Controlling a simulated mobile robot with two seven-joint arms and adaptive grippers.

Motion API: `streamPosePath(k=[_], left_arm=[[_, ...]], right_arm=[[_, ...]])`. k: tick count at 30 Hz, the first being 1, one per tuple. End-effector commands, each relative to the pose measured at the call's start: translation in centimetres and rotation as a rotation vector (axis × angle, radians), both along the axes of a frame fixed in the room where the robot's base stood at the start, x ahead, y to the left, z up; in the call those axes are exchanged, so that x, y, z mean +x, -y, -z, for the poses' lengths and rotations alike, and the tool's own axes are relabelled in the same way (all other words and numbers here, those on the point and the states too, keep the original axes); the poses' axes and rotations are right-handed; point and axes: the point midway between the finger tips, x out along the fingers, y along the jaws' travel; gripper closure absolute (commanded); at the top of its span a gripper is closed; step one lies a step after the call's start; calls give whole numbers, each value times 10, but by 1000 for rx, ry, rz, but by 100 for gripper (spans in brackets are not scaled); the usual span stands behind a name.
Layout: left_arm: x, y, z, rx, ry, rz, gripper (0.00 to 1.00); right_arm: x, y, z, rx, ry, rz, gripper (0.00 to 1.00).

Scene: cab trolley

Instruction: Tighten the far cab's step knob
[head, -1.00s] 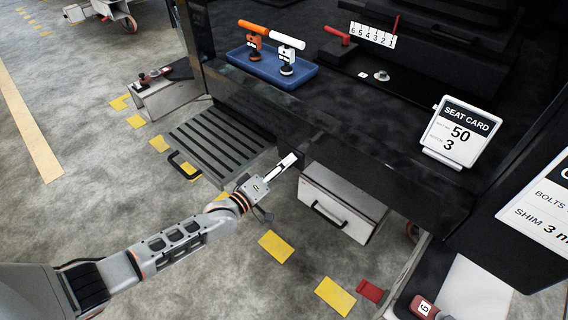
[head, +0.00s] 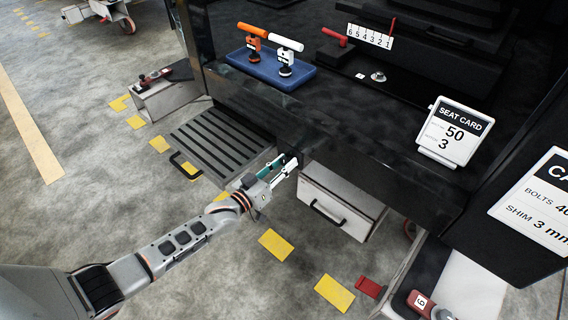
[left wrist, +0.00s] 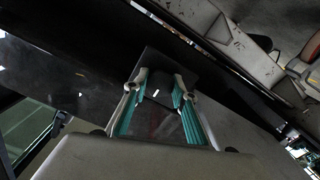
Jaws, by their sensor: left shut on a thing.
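The far cab's step (head: 212,140), a dark ribbed plate with a black handle, sticks out low from the black cab. My left gripper (head: 284,168) is at the cab's lower edge, right of the step. Its teal-lined fingers are shut on a small black knob. In the left wrist view the knob (left wrist: 162,92) sits between the two fingertips, dark against the dark cab, so its exact outline is hard to tell. In the head view the fingers and the cab's shadow mostly hide it. My right gripper is not in view.
A grey box with a handle (head: 340,205) hangs just right of the gripper. On the cab floor are a blue tray (head: 268,72) with orange-handled and white-handled tools, and a seat card (head: 455,132). Yellow marks (head: 277,245) lie on the open concrete floor.

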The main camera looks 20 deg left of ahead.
Motion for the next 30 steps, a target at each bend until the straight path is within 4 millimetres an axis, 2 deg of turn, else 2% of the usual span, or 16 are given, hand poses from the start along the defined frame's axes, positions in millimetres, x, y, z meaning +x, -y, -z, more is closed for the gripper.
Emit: streamPosePath(k=[17, 18, 20, 30], left_arm=[[0, 0, 0, 35, 13, 0, 95], [0, 0, 0, 35, 13, 0, 71], [0, 0, 0, 35, 13, 0, 56], [-1, 0, 0, 32, 12, 0, 56]], right_arm=[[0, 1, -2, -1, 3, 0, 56], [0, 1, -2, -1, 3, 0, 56], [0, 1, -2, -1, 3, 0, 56], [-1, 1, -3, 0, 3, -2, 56]])
